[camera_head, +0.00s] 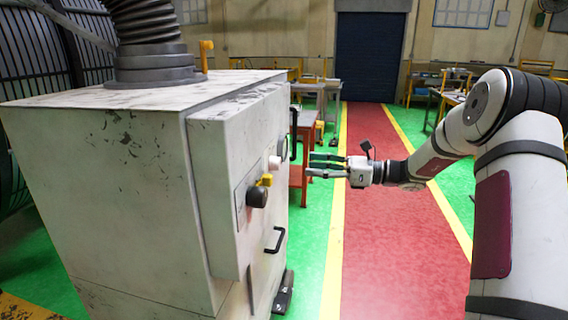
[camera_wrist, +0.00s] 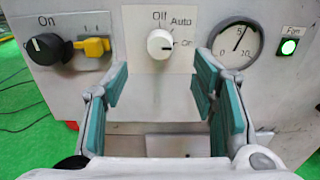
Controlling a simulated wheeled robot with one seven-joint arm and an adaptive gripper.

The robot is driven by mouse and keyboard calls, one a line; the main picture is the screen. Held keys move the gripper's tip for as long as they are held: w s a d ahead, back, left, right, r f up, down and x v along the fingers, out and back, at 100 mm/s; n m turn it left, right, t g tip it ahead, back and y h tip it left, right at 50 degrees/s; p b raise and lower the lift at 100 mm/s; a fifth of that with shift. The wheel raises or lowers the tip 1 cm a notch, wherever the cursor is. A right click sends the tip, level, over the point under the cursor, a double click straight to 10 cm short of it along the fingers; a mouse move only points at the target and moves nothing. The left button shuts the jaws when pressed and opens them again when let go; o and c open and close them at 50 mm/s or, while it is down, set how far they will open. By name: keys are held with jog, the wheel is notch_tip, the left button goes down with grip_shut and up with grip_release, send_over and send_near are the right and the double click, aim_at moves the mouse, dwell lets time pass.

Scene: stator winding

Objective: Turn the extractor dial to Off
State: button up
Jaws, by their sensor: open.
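The extractor dial is a white round knob (camera_wrist: 160,43) on a pale plate on the cabinet front. The labels around it read Off at the top, Auto at upper right and what looks like On at the right. Its dark mark appears to point right, towards that last label. In the head view the knob (camera_head: 274,162) juts from the cabinet's right face. My gripper (camera_wrist: 160,78) is open and empty, its green-padded fingers on either side of and below the dial in the picture, apart from it. In the head view my gripper (camera_head: 312,165) points left at the panel.
A black knob (camera_wrist: 43,48) marked On and a yellow lever (camera_wrist: 95,46) sit left of the dial. A gauge (camera_wrist: 237,42) and a lit green Fan button (camera_wrist: 288,46) sit right. The cabinet (camera_head: 110,200) has a black handle (camera_head: 275,240) low down. The red walkway (camera_head: 390,270) is clear.

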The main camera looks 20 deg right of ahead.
aim_at(280, 163)
jog(key=p+x, duration=0.1)
jog(key=x, duration=0.8)
jog(key=c, duration=1.2)
